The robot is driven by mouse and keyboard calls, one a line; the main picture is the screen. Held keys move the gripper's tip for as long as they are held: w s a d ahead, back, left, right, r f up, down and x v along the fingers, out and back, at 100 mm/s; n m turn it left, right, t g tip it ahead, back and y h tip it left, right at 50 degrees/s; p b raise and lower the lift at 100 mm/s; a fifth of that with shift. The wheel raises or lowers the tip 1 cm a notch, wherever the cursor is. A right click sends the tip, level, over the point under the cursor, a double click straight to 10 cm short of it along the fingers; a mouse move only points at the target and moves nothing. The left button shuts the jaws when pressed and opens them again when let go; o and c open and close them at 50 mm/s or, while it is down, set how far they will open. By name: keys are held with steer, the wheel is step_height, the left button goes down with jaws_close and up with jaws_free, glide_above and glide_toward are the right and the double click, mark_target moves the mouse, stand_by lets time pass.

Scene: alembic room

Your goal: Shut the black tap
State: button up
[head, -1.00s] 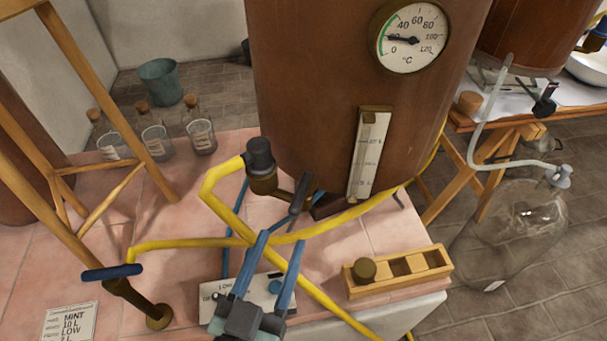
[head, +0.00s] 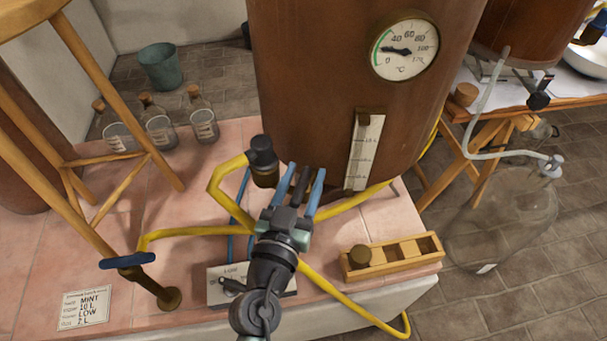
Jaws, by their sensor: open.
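The black tap (head: 302,184) is at the foot of the big copper vessel (head: 340,110). Its dark handle shows between the two blue fingers of my gripper (head: 305,173). My gripper is open, with one finger on each side of the handle; I cannot tell whether either touches it. The tap's body and outlet are mostly hidden behind my gripper.
A dark hose fitting (head: 263,160) with yellow hose (head: 222,190) stands just left. A white control box (head: 222,284) and a wooden block rack (head: 405,265) flank my arm. A blue-handled valve (head: 127,260) stands at the left. A glass carboy (head: 500,225) is at the right.

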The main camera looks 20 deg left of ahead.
jaws_close()
